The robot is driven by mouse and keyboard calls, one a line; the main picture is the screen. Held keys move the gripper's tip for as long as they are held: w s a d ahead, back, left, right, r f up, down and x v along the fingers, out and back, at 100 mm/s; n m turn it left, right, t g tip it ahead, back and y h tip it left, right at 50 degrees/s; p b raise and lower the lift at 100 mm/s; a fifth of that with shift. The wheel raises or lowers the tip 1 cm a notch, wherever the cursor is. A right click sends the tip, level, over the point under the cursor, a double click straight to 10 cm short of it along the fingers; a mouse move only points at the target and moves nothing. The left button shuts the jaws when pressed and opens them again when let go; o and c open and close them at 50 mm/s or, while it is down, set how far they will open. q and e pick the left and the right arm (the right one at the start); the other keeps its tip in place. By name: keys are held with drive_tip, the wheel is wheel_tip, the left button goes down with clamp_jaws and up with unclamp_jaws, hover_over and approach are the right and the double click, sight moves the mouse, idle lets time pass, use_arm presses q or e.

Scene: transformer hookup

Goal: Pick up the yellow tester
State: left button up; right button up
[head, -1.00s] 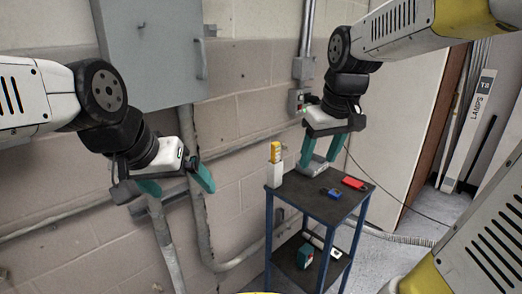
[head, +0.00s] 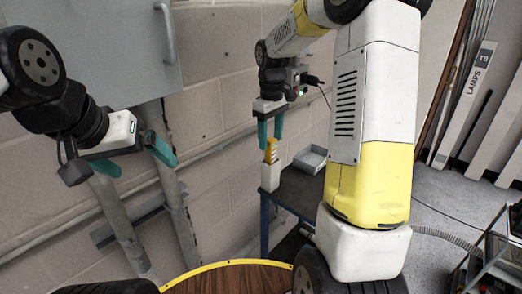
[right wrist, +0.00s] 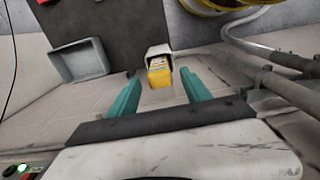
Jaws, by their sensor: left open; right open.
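The yellow tester (head: 271,147) stands upright in a white holder (head: 269,177) at the left corner of the cart top. My right gripper (head: 270,141) is open and points down, its teal fingers at the tester's upper end. In the right wrist view the tester (right wrist: 159,78) and the white holder (right wrist: 158,51) show between and beyond the open fingers (right wrist: 159,76). No contact can be made out. My left gripper (head: 140,164) is open and empty at the left, near the wall pipes, far from the tester.
A grey tray (head: 310,159) lies on the dark cart top (head: 292,190); it also shows in the right wrist view (right wrist: 80,62). My right arm hides much of the cart. Pipes (head: 180,225) run down the wall at left.

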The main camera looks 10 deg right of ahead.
sight(271, 148)
wheel_tip(271, 148, down, 4)
drive_tip(key=shift+s+d+f, duration=0.1)
drive_tip(key=shift+s+d, duration=0.05)
clamp_jaws()
idle(0.4)
